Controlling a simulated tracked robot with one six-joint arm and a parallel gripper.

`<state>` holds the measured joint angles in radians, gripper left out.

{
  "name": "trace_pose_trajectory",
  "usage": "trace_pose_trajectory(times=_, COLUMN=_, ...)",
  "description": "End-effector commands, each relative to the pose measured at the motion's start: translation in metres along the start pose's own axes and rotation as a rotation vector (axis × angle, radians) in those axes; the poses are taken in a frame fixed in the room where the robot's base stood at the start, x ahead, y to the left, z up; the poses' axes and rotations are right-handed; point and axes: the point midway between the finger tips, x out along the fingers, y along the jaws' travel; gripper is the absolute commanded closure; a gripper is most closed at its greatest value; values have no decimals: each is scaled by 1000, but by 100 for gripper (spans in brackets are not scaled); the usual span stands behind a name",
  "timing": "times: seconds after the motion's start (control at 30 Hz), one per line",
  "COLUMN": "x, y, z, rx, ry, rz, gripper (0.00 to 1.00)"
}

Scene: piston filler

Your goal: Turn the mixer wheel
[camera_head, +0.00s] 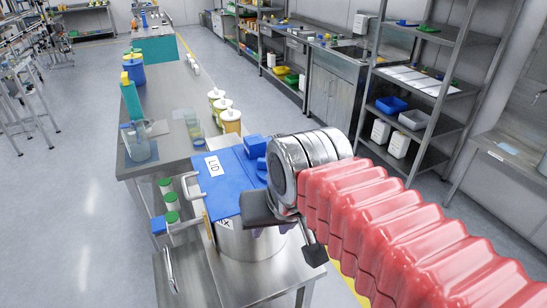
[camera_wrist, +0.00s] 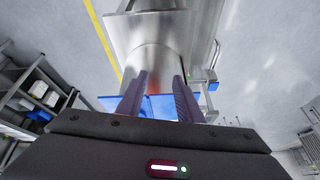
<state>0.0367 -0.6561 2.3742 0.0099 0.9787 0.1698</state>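I cannot make out a mixer wheel for certain in either view. A steel vessel (camera_head: 250,243) with a partly hidden label stands on a steel bench, under a blue lid (camera_head: 222,190) marked "LID". My gripper (camera_head: 285,225) is in front of the vessel's right side and hides part of it and of the lid. In the wrist view, my gripper's two dark fingers (camera_wrist: 158,84) are apart with a gap between them, and nothing is visibly held. The blue lid (camera_wrist: 150,106) shows behind the fingers and the steel vessel (camera_wrist: 155,35) beyond. I cannot tell whether they touch.
A white curved handle (camera_head: 190,186) and a blue block (camera_head: 158,225) are left of the vessel. A long bench (camera_head: 168,98) carries a jug (camera_head: 136,145) and yellow containers (camera_head: 230,120).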

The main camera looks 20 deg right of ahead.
Motion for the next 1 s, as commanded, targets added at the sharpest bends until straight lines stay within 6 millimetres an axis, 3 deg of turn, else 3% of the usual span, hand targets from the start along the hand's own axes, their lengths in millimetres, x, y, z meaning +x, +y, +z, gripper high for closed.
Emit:
trace_pose_trajectory(times=0.5, x=-36, y=8, z=-121, rx=784, ry=-144, rz=121, gripper=67)
trace_pose_trajectory(times=1.0, x=-35, y=31, z=-220, rx=1546, ry=-210, rz=337, gripper=67)
